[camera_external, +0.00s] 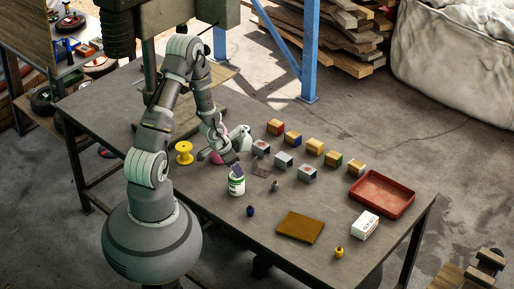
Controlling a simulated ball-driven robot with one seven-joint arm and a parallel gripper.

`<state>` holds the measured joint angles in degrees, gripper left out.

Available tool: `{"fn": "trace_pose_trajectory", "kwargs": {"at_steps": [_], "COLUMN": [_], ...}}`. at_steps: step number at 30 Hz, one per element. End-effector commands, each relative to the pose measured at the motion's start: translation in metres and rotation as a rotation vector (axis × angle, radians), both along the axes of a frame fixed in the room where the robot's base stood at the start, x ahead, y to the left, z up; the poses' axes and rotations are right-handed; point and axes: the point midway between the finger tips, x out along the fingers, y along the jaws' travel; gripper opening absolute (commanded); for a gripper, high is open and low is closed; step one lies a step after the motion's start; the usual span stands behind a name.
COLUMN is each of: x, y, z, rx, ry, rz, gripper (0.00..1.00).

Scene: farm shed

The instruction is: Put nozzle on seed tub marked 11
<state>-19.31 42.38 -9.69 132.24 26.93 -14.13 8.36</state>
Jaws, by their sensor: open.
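My gripper (237,169) is low over the table, just above or beside a white and green can (237,186); its fingers are small and partly hidden here, and I see nothing held in it. Small upright pieces that could be nozzles stand apart: a dark blue one (250,211), a grey one (275,186) and a yellow one (339,252).
A red tray (382,194) lies at the right end of the table (190,208). Near it are a white carton (364,225) and a brown mat (300,228). A yellow spool (184,153) stands left of the gripper. The front-left tabletop is clear.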

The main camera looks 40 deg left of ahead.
Motion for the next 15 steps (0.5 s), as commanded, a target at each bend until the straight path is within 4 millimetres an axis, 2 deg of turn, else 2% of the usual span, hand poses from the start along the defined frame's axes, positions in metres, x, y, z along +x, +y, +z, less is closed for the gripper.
{"fn": "trace_pose_trajectory", "kwargs": {"at_steps": [5, 12, 15], "x": [-0.007, -0.027, -0.034], "y": [0.004, 0.012, 0.015], "z": [0.025, 0.08, 0.097], "rx": [0.001, 0.0, 0.001], "ry": [-0.002, -0.002, -0.001], "rz": [0.002, 0.003, 0.002], "gripper": [0.54, 0.54, 0.54]}}
